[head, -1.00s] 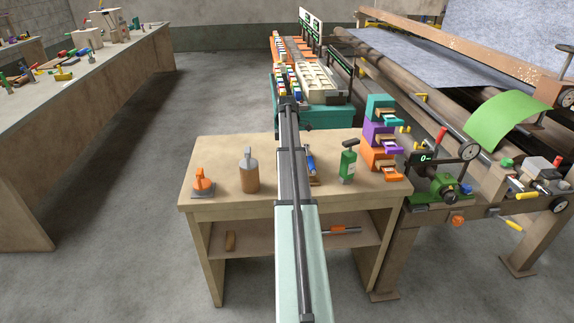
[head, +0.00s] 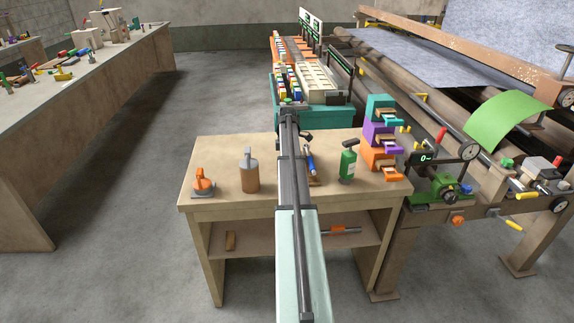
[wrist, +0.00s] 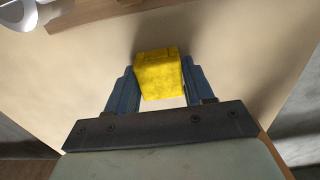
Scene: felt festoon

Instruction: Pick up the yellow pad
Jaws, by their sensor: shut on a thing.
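The yellow pad (wrist: 160,76) is a small block with a slightly mottled surface. In the wrist view it sits between the two blue fingers of my gripper (wrist: 158,88), which are shut on it. A dark shadow lies beside the pad on the tan tabletop; I cannot tell whether the pad touches the top. In the head view my arm runs over the workbench (head: 225,150) and hides the pad and my fingertips.
On the bench stand an orange-handled tool (head: 203,182), a brown cylinder with a grey top (head: 249,175), a blue tool (head: 310,160), a green bottle (head: 347,165) and stacked coloured bins (head: 380,135). A teal unit (head: 330,117) is behind. Bare tabletop shows at left.

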